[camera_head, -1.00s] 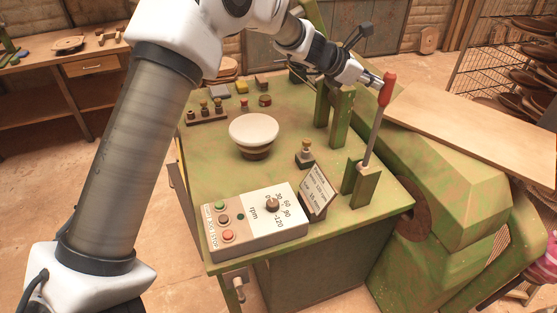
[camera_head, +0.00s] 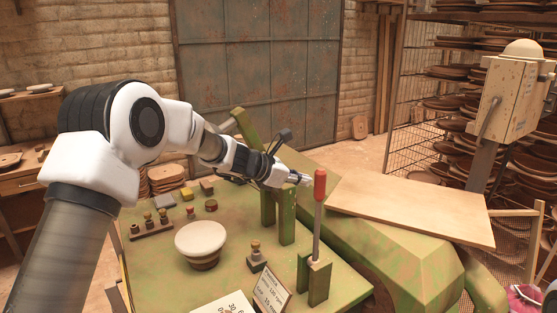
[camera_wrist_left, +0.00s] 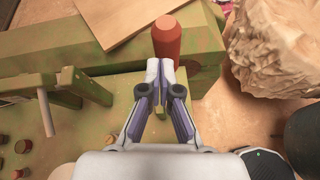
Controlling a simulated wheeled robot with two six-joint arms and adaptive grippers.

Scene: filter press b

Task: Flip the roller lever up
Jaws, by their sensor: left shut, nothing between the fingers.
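The lever with a red handle (camera_head: 320,186) stands nearly upright on a thin metal rod (camera_head: 317,233), which rises from a green bracket (camera_head: 319,280) on the machine's top. My left gripper (camera_head: 309,179) is shut and empty, with its tips just left of the upper part of the red handle. In the left wrist view the red handle (camera_wrist_left: 166,38) lies just beyond the fingertips of the left gripper (camera_wrist_left: 160,66). I cannot tell whether they touch. My right gripper is not in view.
A white-topped round bowl (camera_head: 200,238), a small knob (camera_head: 256,256) and a sign card (camera_head: 271,293) are on the green machine top. Green posts (camera_head: 287,217) stand left of the lever. A wooden board (camera_head: 410,210) lies to the right. Racks of plates (camera_head: 455,70) stand behind.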

